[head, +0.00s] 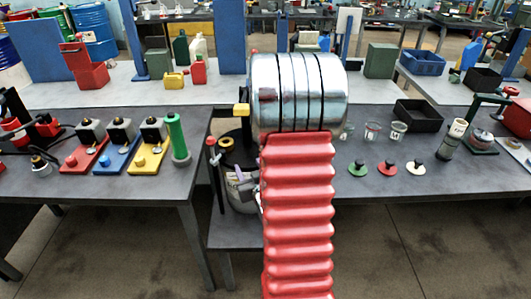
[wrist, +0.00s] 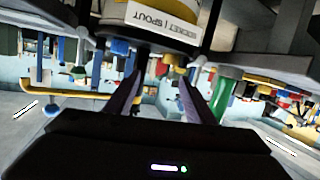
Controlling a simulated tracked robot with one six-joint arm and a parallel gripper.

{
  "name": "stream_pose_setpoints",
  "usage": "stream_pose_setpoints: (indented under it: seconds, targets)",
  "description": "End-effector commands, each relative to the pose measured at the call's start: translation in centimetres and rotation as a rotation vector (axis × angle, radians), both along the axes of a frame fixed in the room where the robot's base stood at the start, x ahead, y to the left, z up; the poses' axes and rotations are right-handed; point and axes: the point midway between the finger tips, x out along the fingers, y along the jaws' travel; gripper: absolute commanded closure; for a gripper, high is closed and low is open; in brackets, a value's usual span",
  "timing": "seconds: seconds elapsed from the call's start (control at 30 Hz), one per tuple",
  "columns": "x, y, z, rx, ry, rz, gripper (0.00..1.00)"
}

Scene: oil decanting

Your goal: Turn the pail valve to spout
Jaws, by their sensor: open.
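In the wrist view a white label (wrist: 162,19) reading "BUCKET | SPOUT" appears upside down at the top. A small yellowish valve part (wrist: 176,58) shows just below it. My gripper (wrist: 159,62) is open, its two dark fingers apart and pointing toward the area under the label. I cannot tell whether a finger touches the valve, or which way the valve is set. In the head view a pale pail (head: 239,204) stands on the low table, partly hidden behind my red arm.
A thin post with a red knob (head: 211,143) stands left of the pail. Red, blue and yellow base units and a green cylinder (head: 176,135) stand on the left table. Jars (head: 372,131), small knobbed discs (head: 386,168) and a black bin (head: 417,113) are on the right.

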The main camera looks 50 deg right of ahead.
Motion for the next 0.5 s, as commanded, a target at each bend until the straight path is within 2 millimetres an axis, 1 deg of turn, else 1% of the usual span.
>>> stream_pose_setpoints:
  seconds: [0.03, 0.3, 0.4, 0.5]
  targets:
    - [-0.8, -0.8, -0.9, 0.000, -0.018, -0.015, 0.51]
    - [-5.1, -3.8, -3.1, -0.034, -0.168, -0.085, 0.51]
    - [-6.4, -4.4, -3.5, -0.045, -0.210, -0.105, 0.51]
    - [-7.2, -4.7, -3.7, -0.053, -0.238, -0.118, 0.51]
